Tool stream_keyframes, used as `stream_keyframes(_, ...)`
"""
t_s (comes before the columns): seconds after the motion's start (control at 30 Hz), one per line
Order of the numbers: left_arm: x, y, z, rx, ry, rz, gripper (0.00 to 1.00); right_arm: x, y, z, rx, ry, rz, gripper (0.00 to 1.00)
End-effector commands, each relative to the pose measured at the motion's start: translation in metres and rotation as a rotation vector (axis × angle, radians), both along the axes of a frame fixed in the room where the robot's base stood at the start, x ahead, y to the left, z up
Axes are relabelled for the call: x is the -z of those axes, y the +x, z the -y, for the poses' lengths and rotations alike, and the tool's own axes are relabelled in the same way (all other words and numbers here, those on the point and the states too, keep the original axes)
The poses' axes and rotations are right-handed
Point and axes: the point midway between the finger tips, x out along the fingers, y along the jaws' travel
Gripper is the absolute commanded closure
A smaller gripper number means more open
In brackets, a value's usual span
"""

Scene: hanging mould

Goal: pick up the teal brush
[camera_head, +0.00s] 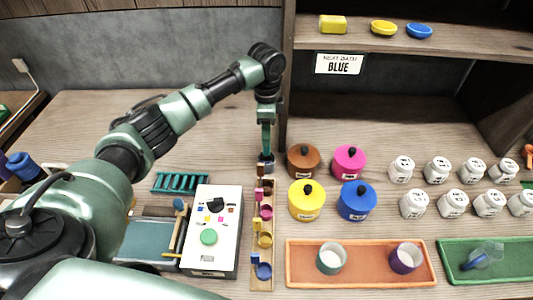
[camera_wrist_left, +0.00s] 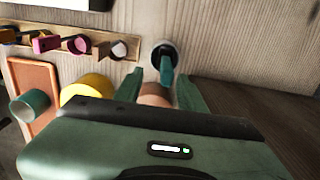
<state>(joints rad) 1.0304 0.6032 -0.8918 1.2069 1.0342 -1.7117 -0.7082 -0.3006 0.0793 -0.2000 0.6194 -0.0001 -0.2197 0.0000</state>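The teal brush (camera_wrist_left: 166,70) shows in the left wrist view as a short teal handle with a dark round part around its far end; I cannot tell if that is its head or a cup. My left gripper (camera_wrist_left: 160,88) is open, its two green fingers spread either side of the handle with a gap on each side. In the head view the left gripper (camera_head: 266,125) points down at the back end of the wooden strip, with a teal upright piece below it; fingers and brush are hard to separate there. My right gripper is not in view.
The wooden strip (camera_head: 254,286) carries coloured ring holders. Brown, pink, yellow and blue lidded pots (camera_head: 357,202) stand to its right, near the shelf upright (camera_head: 287,65). An orange tray (camera_head: 300,282) holds two cups. A white panel box (camera_head: 208,262) lies left of the strip.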

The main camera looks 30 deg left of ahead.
Motion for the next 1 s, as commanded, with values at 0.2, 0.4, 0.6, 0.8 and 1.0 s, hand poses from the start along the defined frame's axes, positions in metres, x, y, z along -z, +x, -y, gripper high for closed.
stream_keyframes(0.2,0.029,0.004,-0.003,-0.001,0.0,-0.004,0.6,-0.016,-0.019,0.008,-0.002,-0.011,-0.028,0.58)
stream_keyframes(0.4,0.05,0.004,-0.003,0.0,0.002,-0.001,0.6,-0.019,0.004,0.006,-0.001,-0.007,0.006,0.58)
stream_keyframes(0.6,0.052,0.004,-0.003,0.001,0.001,0.0,0.6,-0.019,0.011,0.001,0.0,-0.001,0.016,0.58)
stream_keyframes(0.8,0.052,0.005,-0.003,0.0,0.001,0.0,1.0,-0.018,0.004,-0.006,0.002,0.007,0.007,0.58)
stream_keyframes(1.0,0.052,0.005,-0.003,0.0,0.001,0.0,1.0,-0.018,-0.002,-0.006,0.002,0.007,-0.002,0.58)
